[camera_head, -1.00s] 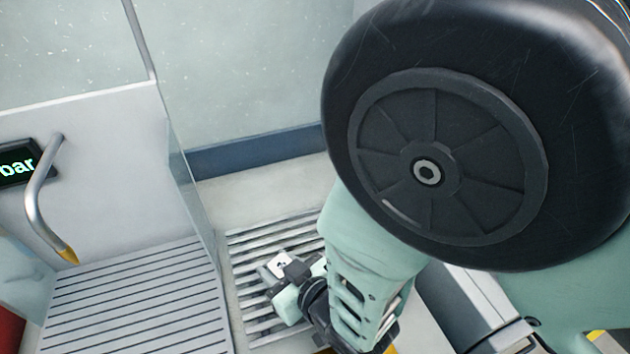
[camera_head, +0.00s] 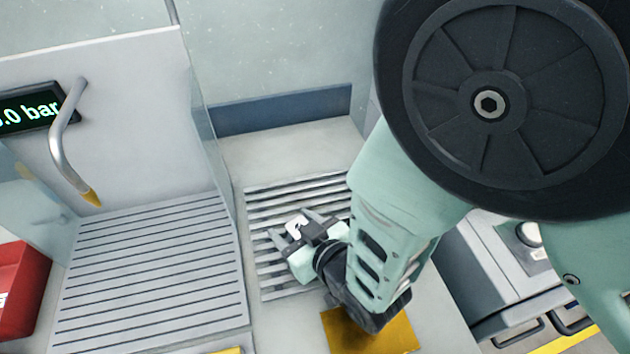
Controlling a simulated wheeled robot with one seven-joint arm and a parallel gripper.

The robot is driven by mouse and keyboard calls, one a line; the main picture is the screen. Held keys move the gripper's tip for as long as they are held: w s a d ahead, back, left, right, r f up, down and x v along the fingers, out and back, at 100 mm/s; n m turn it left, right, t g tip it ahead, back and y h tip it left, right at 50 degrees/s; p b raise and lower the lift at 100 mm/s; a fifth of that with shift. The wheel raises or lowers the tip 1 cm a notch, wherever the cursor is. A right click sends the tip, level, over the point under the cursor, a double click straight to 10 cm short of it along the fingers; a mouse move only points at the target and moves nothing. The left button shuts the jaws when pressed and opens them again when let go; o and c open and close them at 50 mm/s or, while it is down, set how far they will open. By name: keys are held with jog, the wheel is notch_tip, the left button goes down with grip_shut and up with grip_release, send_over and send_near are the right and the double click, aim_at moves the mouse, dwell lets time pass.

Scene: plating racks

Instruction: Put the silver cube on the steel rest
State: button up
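My gripper (camera_head: 292,226) is over the slatted metal rack in the middle of the head view, pointing up and left in the picture. Its two grey fingers are apart. A small bright patch with a dark mark shows between them; I cannot tell whether it is the silver cube, a part of my gripper or something behind. No silver cube shows clearly elsewhere. I cannot pick out a steel rest for sure; the slatted rack (camera_head: 262,207) is bare metal and partly hidden by my arm.
A gold plate (camera_head: 392,337) lies below my wrist, partly covered. At left are a wider slatted tray (camera_head: 150,265), a curved spout (camera_head: 60,150), a pressure display (camera_head: 30,105) and a red bin (camera_head: 20,285). A clear panel (camera_head: 212,170) stands between tray and rack. A grey cabinet is at right.

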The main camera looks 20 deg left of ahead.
jog(key=shift+f, duration=0.25)
jog(key=shift+r+p, duration=0.6)
jog(key=shift+p, duration=0.15)
jog(key=v, duration=0.3)
jog(key=b+v, duration=0.1)
jog(key=v, duration=0.3)
jog(key=b+v, duration=0.1)
jog(key=v, duration=0.2)
jog(key=shift+d+r, duration=0.1)
jog(key=shift+r, duration=0.3)
jog(key=shift+p+v, duration=0.85)
jog(key=shift+p, duration=0.2)
jog(key=shift+f, duration=0.15)
